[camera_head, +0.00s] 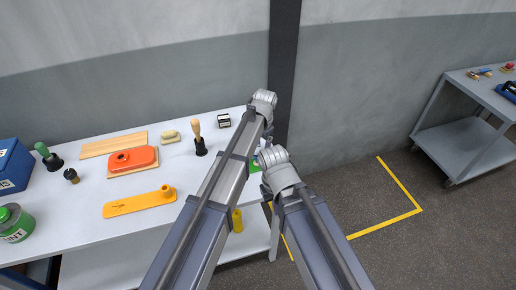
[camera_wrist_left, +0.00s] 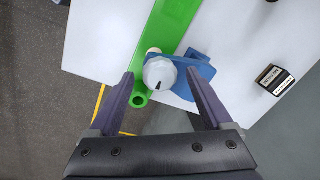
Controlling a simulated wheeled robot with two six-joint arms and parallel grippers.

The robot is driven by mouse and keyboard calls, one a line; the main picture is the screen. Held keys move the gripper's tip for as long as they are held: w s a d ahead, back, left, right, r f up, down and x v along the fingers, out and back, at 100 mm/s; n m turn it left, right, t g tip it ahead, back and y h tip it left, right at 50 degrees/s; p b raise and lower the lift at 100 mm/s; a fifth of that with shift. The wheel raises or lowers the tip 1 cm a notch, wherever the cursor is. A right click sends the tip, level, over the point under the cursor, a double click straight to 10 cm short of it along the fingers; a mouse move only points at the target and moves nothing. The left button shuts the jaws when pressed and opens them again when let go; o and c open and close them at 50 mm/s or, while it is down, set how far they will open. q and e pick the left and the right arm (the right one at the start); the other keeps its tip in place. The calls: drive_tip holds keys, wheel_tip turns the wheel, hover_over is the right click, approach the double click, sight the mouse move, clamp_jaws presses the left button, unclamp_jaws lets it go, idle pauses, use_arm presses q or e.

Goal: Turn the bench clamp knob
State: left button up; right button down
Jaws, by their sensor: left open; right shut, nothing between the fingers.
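The clamp knob (camera_wrist_left: 160,74) is a round pale grey cap with a dark pointer mark, on a blue clamp body (camera_wrist_left: 199,65). The clamp sits by a green bar (camera_wrist_left: 168,30) at the edge of the white bench. My left gripper (camera_wrist_left: 159,73) is open, with one finger on each side of the knob and a visible gap to both. In the head view the knob is hidden behind my arms, and only a bit of green (camera_head: 254,166) shows. My right gripper (camera_head: 267,143) is shut and empty near the bench's right end, mostly hidden by its wrist.
The white bench (camera_head: 80,215) holds an orange block (camera_head: 133,158), a yellow-orange plate (camera_head: 138,203), a wooden-handled tool (camera_head: 198,138), a green-lidded jar (camera_head: 15,223) and a small black-and-white box (camera_head: 223,120). A grey cart (camera_head: 468,148) stands right. Yellow-lined floor lies between.

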use_arm(q)
clamp_jaws()
idle(0.6)
drive_tip(key=shift+n, duration=0.3)
drive_tip(key=n, duration=0.4)
drive_tip(key=shift+w+n+g, duration=0.1)
drive_tip(key=shift+n+g, duration=0.2)
drive_tip(key=shift+n, duration=0.1)
drive_tip(key=n, duration=0.5)
drive_tip(key=shift+g, duration=0.4)
drive_tip(key=n, duration=0.6)
drive_tip(key=shift+a+g, duration=0.2)
drive_tip(key=shift+g, duration=0.1)
drive_tip(key=n, duration=0.5)
drive_tip(key=shift+a+n+h, duration=0.1)
drive_tip(key=shift+n+h, duration=0.2)
